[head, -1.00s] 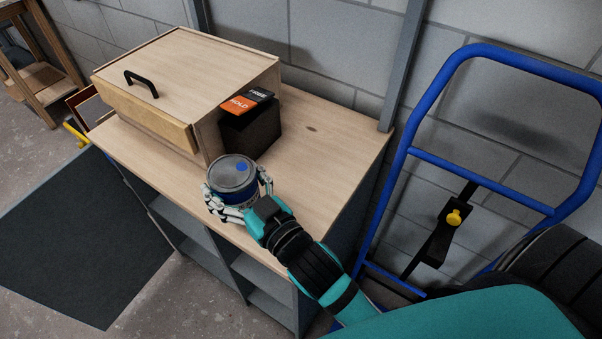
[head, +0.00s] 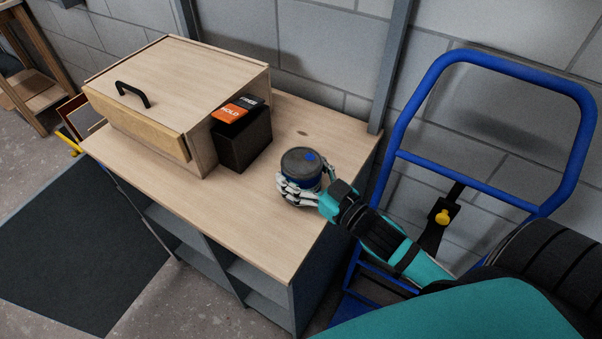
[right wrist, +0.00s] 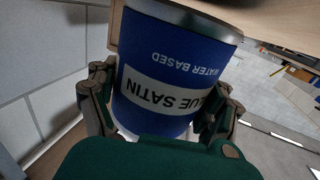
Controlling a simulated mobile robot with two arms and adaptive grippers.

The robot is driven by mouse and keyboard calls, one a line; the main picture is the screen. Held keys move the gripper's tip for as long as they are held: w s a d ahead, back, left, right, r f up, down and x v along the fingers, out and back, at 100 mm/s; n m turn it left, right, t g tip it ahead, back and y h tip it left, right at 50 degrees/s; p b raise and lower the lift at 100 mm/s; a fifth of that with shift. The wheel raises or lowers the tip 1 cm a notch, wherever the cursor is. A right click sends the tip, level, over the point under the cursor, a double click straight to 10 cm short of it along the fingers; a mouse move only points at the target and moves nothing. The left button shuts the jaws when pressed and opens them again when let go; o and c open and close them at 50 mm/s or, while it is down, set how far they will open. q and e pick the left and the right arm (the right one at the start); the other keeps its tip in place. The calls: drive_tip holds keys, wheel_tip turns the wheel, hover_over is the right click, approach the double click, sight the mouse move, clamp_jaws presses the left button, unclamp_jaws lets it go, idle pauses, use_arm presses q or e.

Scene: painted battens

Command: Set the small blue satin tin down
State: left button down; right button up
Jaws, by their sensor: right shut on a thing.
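The small blue satin tin (head: 300,166) has a grey lid with a blue dot. It is over the right part of the wooden bench top (head: 222,212). My right gripper (head: 304,190) is shut around the tin's side. In the right wrist view the tin (right wrist: 165,85) fills the middle, its label reading "BLUE SATIN" and "WATER BASED" upside down, with fingers of my right gripper (right wrist: 160,108) on both sides. I cannot tell whether the tin's base touches the bench top. My left gripper is not in view.
A wooden box with a black handle (head: 132,93) stands at the bench's left. A black block with orange "HOLD" and dark cards (head: 243,146) stands beside it. A blue hand truck (head: 405,130) is at the right. The bench top's front middle is clear.

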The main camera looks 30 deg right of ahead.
drive_tip(key=shift+f, duration=0.45)
drive_tip(key=o, duration=1.2)
drive_tip(key=shift+f, duration=0.25)
drive_tip(key=o, duration=0.4)
drive_tip(key=shift+r, duration=0.1)
